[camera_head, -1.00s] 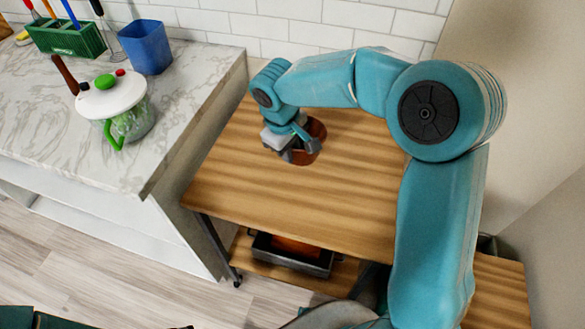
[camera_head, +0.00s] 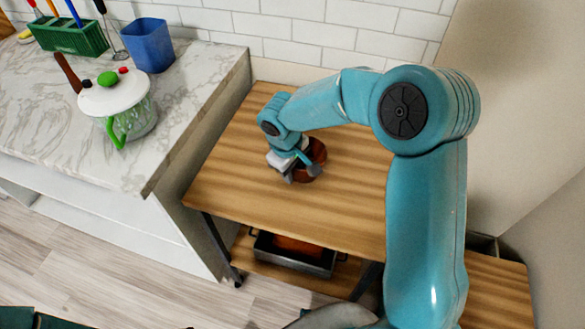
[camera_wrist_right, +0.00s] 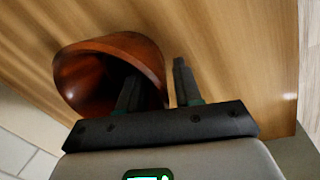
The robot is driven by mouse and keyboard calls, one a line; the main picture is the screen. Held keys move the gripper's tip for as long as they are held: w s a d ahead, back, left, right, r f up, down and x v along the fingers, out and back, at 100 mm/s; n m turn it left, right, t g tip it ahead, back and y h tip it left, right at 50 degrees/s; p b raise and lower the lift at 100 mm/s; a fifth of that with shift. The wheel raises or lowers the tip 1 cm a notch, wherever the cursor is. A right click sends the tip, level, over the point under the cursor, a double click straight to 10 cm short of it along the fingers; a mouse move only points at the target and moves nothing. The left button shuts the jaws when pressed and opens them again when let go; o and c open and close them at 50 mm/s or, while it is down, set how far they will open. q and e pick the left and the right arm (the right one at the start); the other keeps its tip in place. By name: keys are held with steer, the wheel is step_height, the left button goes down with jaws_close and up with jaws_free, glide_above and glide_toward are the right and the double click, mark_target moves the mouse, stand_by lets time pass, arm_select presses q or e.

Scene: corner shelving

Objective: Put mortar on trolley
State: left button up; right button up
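The mortar is a reddish-brown bowl (camera_head: 318,156) on the wooden top of the trolley (camera_head: 240,170), toward its back. It also shows in the right wrist view (camera_wrist_right: 85,75), with its mouth facing the camera. My right gripper (camera_head: 300,172) is at the mortar's near left side. In the right wrist view its fingers (camera_wrist_right: 156,82) stand apart, one in front of the bowl's mouth and one outside the rim, with a visible gap between the outer finger and the bowl. Whether the inner finger touches the wall is unclear. My left gripper is not in view.
A marble counter (camera_head: 185,95) at the left holds a white-lidded pot (camera_head: 115,100), a blue cup (camera_head: 148,45) and a green utensil holder (camera_head: 70,35). A black tray (camera_head: 292,255) sits on the trolley's lower shelf. The front of the trolley top is clear.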

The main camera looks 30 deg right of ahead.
steer(key=shift+s, duration=0.1)
steer(key=shift+r, duration=0.6)
step_height(320, 180, up, 11)
steer(key=a+p, duration=0.1)
steer(key=a, duration=0.1)
steer(key=shift+s, duration=0.3)
